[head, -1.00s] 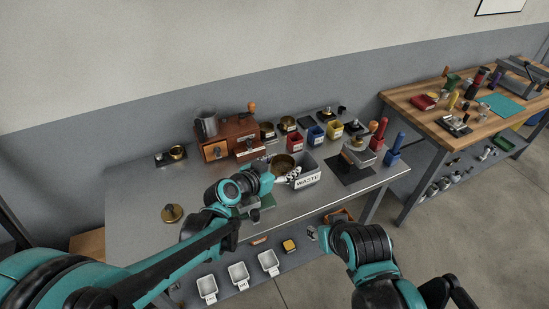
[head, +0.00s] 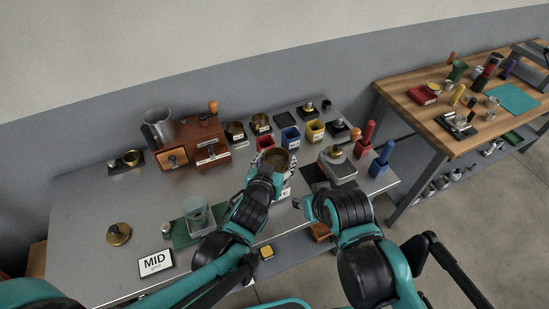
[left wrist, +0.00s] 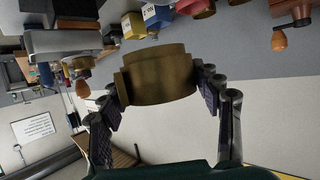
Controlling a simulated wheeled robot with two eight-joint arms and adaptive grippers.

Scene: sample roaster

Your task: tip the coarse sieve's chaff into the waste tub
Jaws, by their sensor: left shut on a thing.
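The brass coarse sieve (head: 278,158) is held in my left gripper (head: 268,166) over the back of the waste tub area. Its round opening faces up toward the head camera and looks brown inside; I cannot tell how much chaff is there. In the left wrist view the sieve (left wrist: 158,75) sits between both fingers, its side wall facing the camera. The waste tub (head: 286,193) is mostly hidden behind my left gripper and arm; only part of its pale label shows. My right gripper (head: 304,205) is beside the tub's right front, its jaws too small to read.
Red, blue and yellow bins (head: 290,138) stand close behind the sieve. The left table middle is fairly clear.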

